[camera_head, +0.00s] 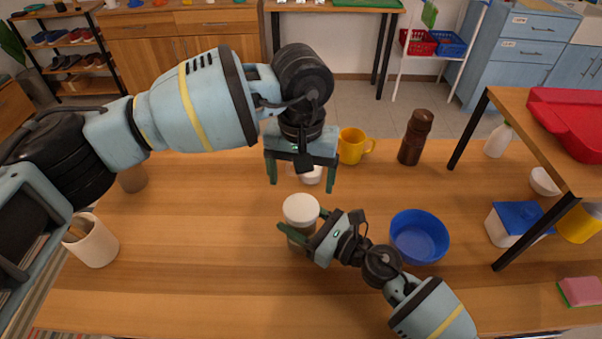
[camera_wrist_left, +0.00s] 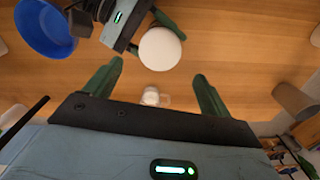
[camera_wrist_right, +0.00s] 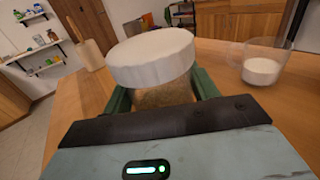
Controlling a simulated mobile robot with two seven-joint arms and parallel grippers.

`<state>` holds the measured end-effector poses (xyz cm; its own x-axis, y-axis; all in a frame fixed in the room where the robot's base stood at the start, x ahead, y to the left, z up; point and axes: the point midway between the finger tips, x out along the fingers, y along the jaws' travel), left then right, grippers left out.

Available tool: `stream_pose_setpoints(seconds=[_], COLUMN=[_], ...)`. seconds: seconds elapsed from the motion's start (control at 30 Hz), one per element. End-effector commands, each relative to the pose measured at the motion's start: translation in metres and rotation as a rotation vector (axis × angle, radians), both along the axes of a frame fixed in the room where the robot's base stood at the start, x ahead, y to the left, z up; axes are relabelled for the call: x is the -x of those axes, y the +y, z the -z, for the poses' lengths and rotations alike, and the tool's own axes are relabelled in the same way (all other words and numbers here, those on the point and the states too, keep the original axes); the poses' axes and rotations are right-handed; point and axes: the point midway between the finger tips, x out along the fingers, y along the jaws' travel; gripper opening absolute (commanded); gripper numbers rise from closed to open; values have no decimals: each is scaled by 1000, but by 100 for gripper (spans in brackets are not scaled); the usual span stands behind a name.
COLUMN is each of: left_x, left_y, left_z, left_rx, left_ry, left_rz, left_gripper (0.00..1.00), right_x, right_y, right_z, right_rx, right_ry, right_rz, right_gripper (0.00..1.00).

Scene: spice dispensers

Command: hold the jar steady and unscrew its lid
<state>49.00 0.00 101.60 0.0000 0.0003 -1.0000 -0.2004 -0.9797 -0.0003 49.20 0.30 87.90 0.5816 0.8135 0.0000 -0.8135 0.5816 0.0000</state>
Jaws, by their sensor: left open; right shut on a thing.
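The jar (camera_head: 297,242) stands upright on the wooden table with its wide white lid (camera_head: 301,209) on top. My right gripper (camera_head: 303,226) is shut around the jar's body, below the lid. In the right wrist view the lid (camera_wrist_right: 150,58) sits above the fingers, and brownish contents (camera_wrist_right: 166,94) show through the jar. My left gripper (camera_head: 301,180) is open and empty, pointing down, above and behind the jar. In the left wrist view the lid (camera_wrist_left: 160,48) lies beyond the fingertips, apart from them.
A clear cup with white contents (camera_head: 312,175) stands behind the jar, below my left gripper. A yellow mug (camera_head: 351,146) and brown grinder (camera_head: 414,138) stand further back. A blue bowl (camera_head: 419,236) is right of the jar. A beige holder (camera_head: 93,240) stands left. The table between holder and jar is clear.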

Motion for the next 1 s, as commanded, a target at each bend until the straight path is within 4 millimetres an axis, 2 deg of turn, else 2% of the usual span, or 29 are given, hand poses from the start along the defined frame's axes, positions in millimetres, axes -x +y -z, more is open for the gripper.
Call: stream_pose_setpoints(seconds=[0.2, 0.4, 0.77, 1.0], left_x=[0, 0, 0, 0], left_y=[0, 0, 0, 1], left_z=[0, 0, 1, 26], left_rx=[0, 0, 0, -1], left_ry=[0, 0, 1, 4], left_rz=[328, 521, 586, 584], left_gripper=[83, 83, 83, 83], right_x=[0, 0, 0, 0], right_y=[0, 0, 0, 0], right_z=[0, 0, 0, 0], right_rx=[0, 0, 0, 0], right_ry=[0, 0, 0, 0], right_rz=[0, 0, 0, 0], right_gripper=[0, 0, 0, 0])
